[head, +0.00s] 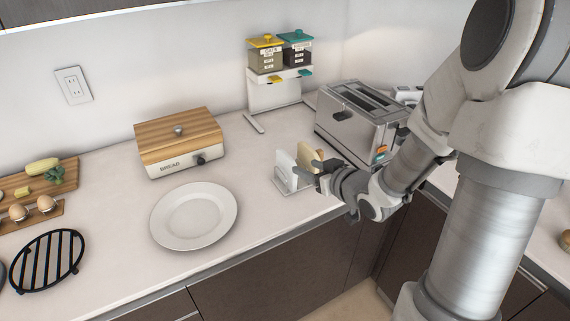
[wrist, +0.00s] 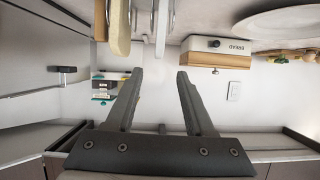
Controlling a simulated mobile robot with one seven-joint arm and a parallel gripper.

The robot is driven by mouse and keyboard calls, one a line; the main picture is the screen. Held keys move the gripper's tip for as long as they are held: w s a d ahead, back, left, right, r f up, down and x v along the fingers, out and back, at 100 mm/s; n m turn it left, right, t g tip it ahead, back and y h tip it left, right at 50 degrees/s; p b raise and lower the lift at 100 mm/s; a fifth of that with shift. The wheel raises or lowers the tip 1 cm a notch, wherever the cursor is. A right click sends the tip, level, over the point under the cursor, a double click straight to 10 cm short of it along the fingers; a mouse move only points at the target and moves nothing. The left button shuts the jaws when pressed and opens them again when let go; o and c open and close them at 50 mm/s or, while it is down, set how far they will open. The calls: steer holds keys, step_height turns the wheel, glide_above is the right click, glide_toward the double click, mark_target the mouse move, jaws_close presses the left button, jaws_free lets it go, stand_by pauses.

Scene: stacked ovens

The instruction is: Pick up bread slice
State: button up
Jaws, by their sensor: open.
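The bread slice (head: 308,157) is pale tan with a browner edge. It stands upright in a small rack on the counter, beside a white upright panel (head: 286,168). In the wrist view the slice (wrist: 120,28) shows edge-on at the top, left of the rack's pale uprights (wrist: 163,20). My gripper (head: 318,174) is at the right of the rack, close to the slice, and covers part of it. In the wrist view its two fingers (wrist: 159,74) are spread with nothing between them. The slice lies beyond the left fingertip; whether they touch I cannot tell.
A silver toaster (head: 357,118) stands behind my gripper. A bread box (head: 178,142) and an empty white plate (head: 194,216) are to the left. A canister stand (head: 278,92) is against the wall. The counter's front edge (head: 262,243) runs just before the rack.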

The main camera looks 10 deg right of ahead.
mark_target(292, 160)
steer(key=x, duration=1.2)
steer(key=shift+w+d+f+b, duration=0.1)
steer(key=shift+w+b, duration=0.05)
steer(key=shift+b, duration=0.15)
jaws_close()
